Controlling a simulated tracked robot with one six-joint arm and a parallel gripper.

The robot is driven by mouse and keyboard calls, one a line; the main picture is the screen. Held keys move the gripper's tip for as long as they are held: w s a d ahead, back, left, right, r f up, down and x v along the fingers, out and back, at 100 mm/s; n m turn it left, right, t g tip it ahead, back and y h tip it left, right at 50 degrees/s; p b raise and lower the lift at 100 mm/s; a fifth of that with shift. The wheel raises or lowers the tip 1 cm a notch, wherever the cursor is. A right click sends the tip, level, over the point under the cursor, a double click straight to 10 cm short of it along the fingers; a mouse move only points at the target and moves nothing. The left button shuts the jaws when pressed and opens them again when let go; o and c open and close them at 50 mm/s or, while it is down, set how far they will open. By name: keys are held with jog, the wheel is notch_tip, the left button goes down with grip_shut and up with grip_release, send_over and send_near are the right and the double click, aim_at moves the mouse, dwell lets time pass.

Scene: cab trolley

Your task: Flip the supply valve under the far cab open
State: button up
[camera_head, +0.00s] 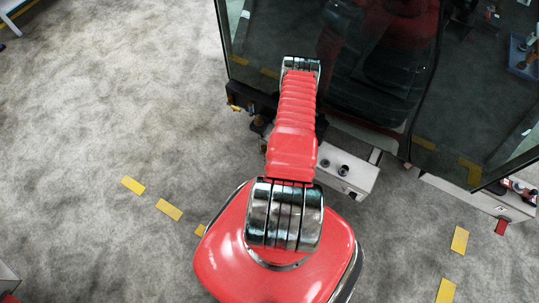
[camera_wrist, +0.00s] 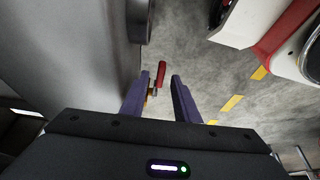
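A valve with a red handle (camera_wrist: 161,72) and a brass-coloured part below it shows in the wrist view, beside the large grey surface at left. My gripper (camera_wrist: 160,78) is open, with one dark purple finger on each side of the handle. There is a visible gap to the right finger; I cannot tell whether the left finger touches the handle. In the head view the dark glazed cab (camera_head: 283,40) stands at the top. My red arm reaches to its lower left corner and hides much there. My gripper is not clearly seen in that view.
A light grey trolley beam (camera_head: 345,172) with dark round holes sticks out below the cab, right of my arm. Another beam (camera_head: 490,203) lies further right. Grey floor with yellow dashes (camera_head: 168,209) is open at left. A grey wall surface (camera_wrist: 70,50) is close left of my gripper.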

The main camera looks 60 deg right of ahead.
jog(key=shift+w+f, duration=0.15)
jog(key=shift+f, duration=0.2)
grip_shut()
dwell(0.6)
